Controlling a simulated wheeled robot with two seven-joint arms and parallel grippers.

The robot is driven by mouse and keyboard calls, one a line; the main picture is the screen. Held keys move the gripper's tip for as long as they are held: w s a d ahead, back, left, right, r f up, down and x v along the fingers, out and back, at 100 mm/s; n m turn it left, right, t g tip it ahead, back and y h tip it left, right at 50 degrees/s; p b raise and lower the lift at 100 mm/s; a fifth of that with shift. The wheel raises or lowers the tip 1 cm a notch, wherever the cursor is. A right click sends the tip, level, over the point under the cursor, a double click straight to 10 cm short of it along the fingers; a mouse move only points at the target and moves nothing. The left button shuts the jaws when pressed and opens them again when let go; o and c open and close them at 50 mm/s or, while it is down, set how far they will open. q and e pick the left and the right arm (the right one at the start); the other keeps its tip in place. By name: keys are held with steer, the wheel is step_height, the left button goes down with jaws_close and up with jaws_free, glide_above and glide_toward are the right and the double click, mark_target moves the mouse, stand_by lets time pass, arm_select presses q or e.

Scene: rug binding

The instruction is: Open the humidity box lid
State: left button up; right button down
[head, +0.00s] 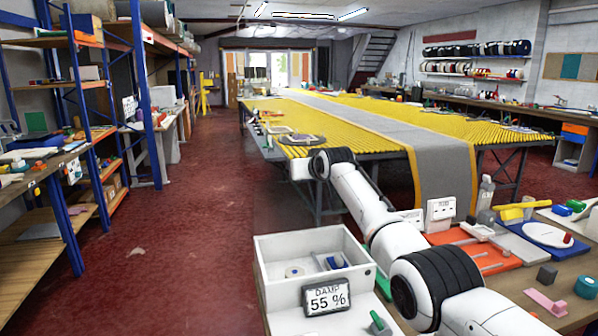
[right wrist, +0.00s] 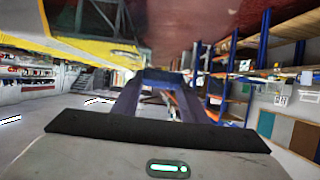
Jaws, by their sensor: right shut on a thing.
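A white box (head: 268,285) stands at the bottom centre of the head view, with a display (head: 326,296) reading "DAMP 55 %" on its front. Its top looks open from here. A pale roll (head: 295,271) and a small blue thing (head: 335,262) show inside. I cannot make out a separate lid. My right arm reaches past the box's right side, up and away from it; its gripper is not clear in the head view. In the right wrist view my right gripper (right wrist: 166,76) has its fingers closed together on something I cannot identify. My left gripper is not in view.
A bench with an orange mat (head: 485,256), a pink block (head: 546,302) and a teal roll (head: 586,287) lies at the right. A long yellow table (head: 350,140) stands beyond. Shelving (head: 70,150) lines the left. The red floor (head: 160,260) between is clear.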

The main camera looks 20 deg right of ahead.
steer(key=shift+a+f, duration=0.1)
steer(key=shift+f, duration=0.55)
steer(key=c, duration=1.3)
jaws_free()
steer(key=shift+o, duration=1.1)
steer(key=shift+w, duration=0.1)
steer(key=shift+r, duration=0.3)
steer(key=shift+b+v, duration=0.45)
steer(key=shift+v, duration=0.45)
steer(key=b+v, duration=0.2)
steer(key=v, duration=0.6)
steer(key=shift+s, duration=0.25)
